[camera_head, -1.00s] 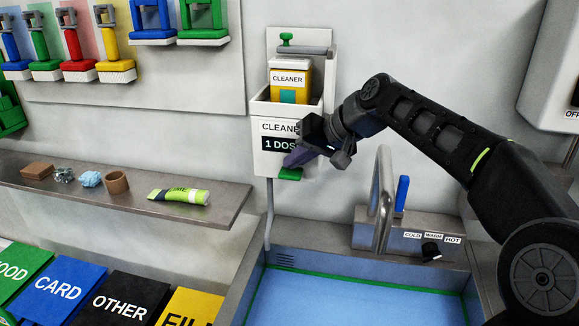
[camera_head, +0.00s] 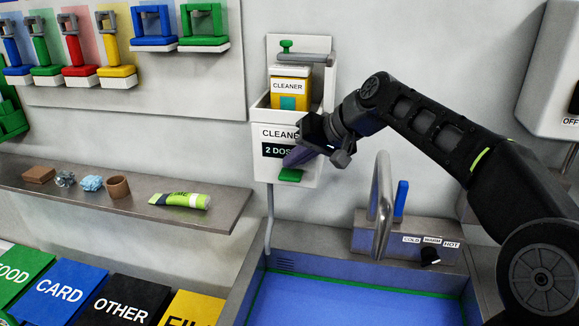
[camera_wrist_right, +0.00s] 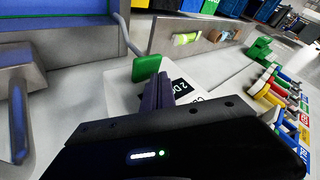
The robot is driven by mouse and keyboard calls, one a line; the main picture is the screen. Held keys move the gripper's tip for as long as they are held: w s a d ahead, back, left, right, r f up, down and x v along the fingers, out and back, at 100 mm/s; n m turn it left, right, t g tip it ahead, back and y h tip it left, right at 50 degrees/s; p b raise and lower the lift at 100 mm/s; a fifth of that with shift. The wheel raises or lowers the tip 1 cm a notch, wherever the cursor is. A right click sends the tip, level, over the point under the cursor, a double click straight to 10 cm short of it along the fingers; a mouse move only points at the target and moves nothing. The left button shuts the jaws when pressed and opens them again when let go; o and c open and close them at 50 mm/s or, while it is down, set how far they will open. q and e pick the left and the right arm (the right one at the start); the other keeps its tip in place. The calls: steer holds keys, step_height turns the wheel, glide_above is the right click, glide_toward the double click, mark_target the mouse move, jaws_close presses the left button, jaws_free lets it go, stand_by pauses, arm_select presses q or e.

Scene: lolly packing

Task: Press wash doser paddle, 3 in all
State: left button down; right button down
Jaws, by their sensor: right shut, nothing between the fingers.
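The white cleaner doser (camera_head: 264,130) hangs on the wall above the sink, with a yellow CLEANER bottle (camera_head: 290,88) in its top. Its dark display reads "2 DOS", the rest hidden by my gripper. The green paddle (camera_head: 290,175) sticks out at the doser's lower edge; it also shows in the right wrist view (camera_wrist_right: 146,68). My right gripper (camera_head: 292,160) is shut and empty, with its fingertips at the paddle, just above it in the head view. I cannot tell whether they touch it. My left gripper is not in view.
The sink (camera_head: 350,300) with blue water lies below, with a curved tap (camera_head: 382,205) and a blue lever (camera_head: 401,198) behind it. A grey shelf (camera_head: 130,205) at left carries a green tube (camera_head: 181,200) and several small items. Bins stand below the shelf.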

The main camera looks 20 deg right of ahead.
mark_target(296, 174)
steer(key=shift+r, duration=0.45)
step_height(296, 174, up, 6)
steer(key=p, duration=0.5)
steer(key=shift+d, duration=0.15)
stand_by(2.5)
